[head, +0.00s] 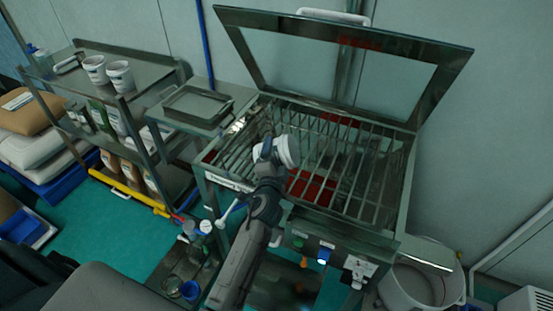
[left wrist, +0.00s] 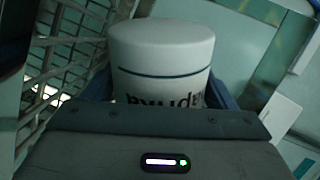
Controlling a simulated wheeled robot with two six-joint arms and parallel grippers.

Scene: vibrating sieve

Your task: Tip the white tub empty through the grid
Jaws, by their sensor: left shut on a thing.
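The white tub (head: 288,150) is held over the left part of the metal bar grid (head: 345,165) of the sieve. It lies tilted, with a round end toward the right. My left gripper (head: 265,152) is shut on it. In the left wrist view the tub (left wrist: 160,55) sits between the fingers, with a dark line and partly hidden lettering on its side. Its opening and contents cannot be made out. No falling material shows. My right gripper is not in view.
The sieve's framed lid (head: 445,75) stands open behind the grid. Red patches (head: 312,188) show beneath the bars. A shallow metal tray (head: 197,105) is on a side table to the left. Two white tubs (head: 119,76) stand on the rack. A pale bucket (head: 420,285) is at lower right.

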